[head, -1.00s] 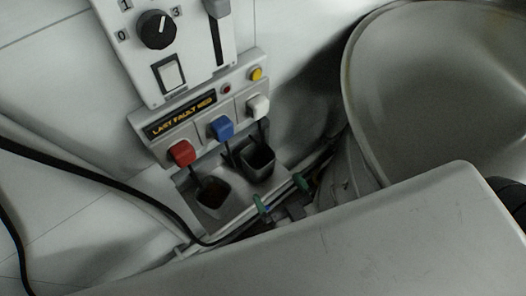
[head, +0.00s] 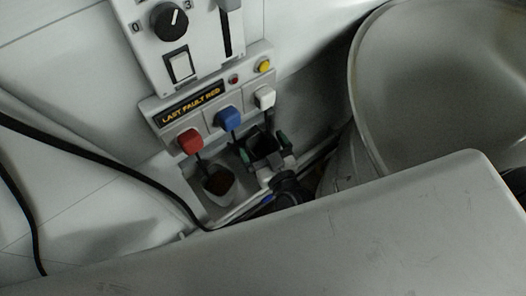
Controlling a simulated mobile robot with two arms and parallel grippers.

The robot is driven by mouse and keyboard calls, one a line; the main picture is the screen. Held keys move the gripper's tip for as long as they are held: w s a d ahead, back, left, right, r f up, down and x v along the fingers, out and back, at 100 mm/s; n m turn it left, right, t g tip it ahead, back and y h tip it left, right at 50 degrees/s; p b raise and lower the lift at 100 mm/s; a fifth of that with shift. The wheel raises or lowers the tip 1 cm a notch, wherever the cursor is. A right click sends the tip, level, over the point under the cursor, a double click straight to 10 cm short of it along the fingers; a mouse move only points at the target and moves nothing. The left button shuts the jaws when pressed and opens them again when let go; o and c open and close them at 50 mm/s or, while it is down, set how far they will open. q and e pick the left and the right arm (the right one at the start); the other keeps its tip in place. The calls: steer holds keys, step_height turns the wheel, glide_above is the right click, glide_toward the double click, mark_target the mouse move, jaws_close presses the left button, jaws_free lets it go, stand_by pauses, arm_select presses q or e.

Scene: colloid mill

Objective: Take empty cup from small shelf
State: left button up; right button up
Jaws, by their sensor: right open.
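The empty cup (head: 261,144) is dark and square. It stands on the small shelf (head: 196,190) below the panel, towards the shelf's right end. My right gripper (head: 264,149) is open, with one green-tipped finger on the cup's left side and one on its right. I cannot tell whether the fingers touch the cup. The gripper hides the cup's lower front. My left gripper is not in view.
A second cup (head: 219,184) with brown contents stands close to the left on the same shelf. Red (head: 189,142), blue (head: 228,118) and white (head: 265,97) levers hang just above. A black cable (head: 120,165) runs at left. A large metal bowl (head: 440,90) stands at right.

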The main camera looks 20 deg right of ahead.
steer(key=shift+c, duration=0.2)
steer(key=c, duration=0.9)
